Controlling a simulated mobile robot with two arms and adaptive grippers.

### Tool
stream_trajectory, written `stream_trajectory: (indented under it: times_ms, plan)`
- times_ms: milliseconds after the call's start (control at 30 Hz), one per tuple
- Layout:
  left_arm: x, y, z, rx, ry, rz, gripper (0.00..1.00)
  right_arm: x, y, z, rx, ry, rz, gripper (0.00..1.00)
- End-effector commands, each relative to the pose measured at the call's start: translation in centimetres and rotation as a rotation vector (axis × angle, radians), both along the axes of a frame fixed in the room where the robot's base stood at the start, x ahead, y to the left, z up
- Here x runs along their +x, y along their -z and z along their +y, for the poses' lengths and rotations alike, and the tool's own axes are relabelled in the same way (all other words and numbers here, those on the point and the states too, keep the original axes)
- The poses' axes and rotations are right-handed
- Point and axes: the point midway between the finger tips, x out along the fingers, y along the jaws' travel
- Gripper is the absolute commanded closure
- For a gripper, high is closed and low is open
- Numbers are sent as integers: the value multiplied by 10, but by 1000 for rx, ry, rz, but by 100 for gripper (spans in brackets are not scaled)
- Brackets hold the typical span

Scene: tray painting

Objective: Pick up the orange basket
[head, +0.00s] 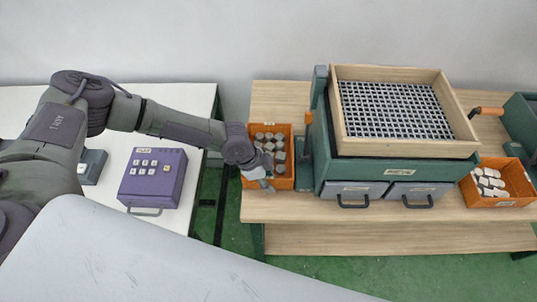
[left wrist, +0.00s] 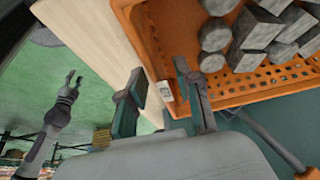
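Two orange baskets stand on the wooden bench. The left orange basket (head: 286,183) holds several grey pieces. The right orange basket (head: 496,201) holds several pale pieces. My left gripper (head: 266,184) is at the front wall of the left basket. In the left wrist view the fingers of this gripper (left wrist: 163,98) are apart, one on each side of the wall of the basket (left wrist: 146,50), near its small white label. A gap shows between fingers and wall. My right gripper (left wrist: 73,83) appears small over the green floor in the left wrist view, its fingers apart.
A green machine (head: 320,160) with a wooden-framed grid (head: 395,110) and two grey drawers stands right beside the left basket. A purple keypad box (head: 153,180) sits on the white table (head: 190,98) at left. The bench's front strip (head: 350,215) is clear.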

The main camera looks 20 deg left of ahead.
Motion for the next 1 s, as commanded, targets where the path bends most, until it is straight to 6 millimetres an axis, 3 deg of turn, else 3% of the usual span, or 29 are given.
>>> stream_trajectory:
  times_ms: [133,400,600,1000]
  plan:
    - [2,14,-6,0,-1,0,67,0,-3,0,0,0,0,60]
    - [2,16,-6,-1,-1,-1,68,0,-2,0,0,0,0,60]
    - [2,16,-6,-1,-1,-1,100,0,-2,0,0,0,0,60]
    - [3,15,-7,-2,-1,-3,100,0,-3,0,0,-1,0,60]
